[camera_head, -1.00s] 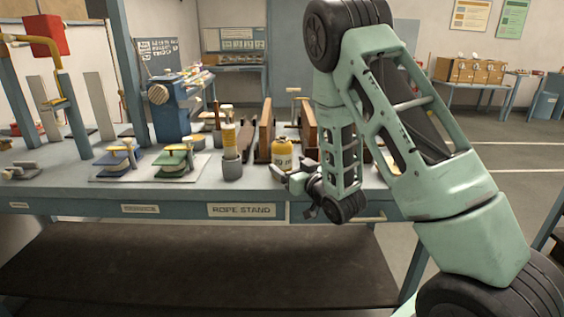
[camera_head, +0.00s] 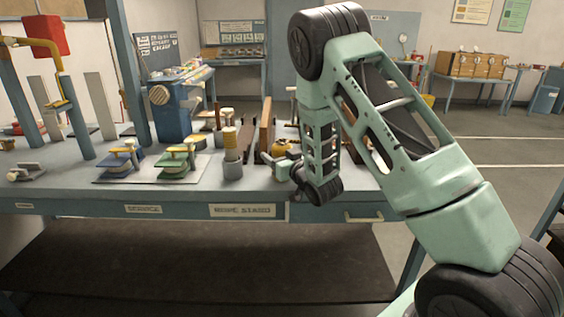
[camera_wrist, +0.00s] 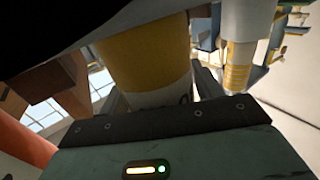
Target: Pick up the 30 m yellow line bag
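The 30 m yellow line bag (camera_head: 283,146) stands on the bench, mostly hidden behind my wrist in the head view. In the wrist view the bag (camera_wrist: 150,60) fills the upper middle, yellow with a pale band below. Part of its dark lettering shows at the band's right. My gripper (camera_head: 273,161) is at the bag. In the wrist view one dark finger of the gripper (camera_wrist: 160,98) is at each side of the bag's lower part. The fingers are apart; whether they touch the bag I cannot tell.
A grey cup with a yellow-banded cylinder (camera_head: 231,150) stands left of the bag. A brown upright panel (camera_head: 266,126) is close behind it. Blue (camera_head: 120,160) and green (camera_head: 175,162) fixtures sit on a pale mat farther left. The bench front (camera_head: 110,192) is clear.

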